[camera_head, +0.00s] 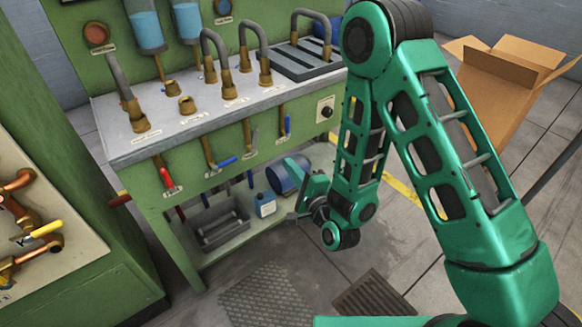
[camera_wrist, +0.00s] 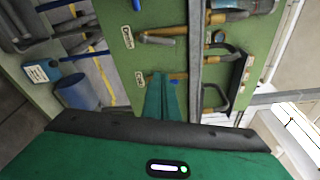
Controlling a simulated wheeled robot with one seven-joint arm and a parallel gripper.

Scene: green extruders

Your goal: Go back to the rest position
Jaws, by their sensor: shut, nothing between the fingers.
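My green arm (camera_head: 358,150) reaches down from the upper right in the head view. My gripper (camera_head: 303,195) is at its lower end, in front of the green workbench (camera_head: 150,205) near its lower shelf. In the wrist view the two green fingers (camera_wrist: 162,92) are together with nothing between them. Past the fingertips the wrist view shows the bench's green front panel (camera_wrist: 150,55), turned sideways, with pipes and handles.
The bench top (camera_head: 185,115) carries several hooked pipes and brass fittings. A red handle (camera_head: 165,178) and blue handles hang at its front. A cardboard box (camera_head: 500,85) stands at right.

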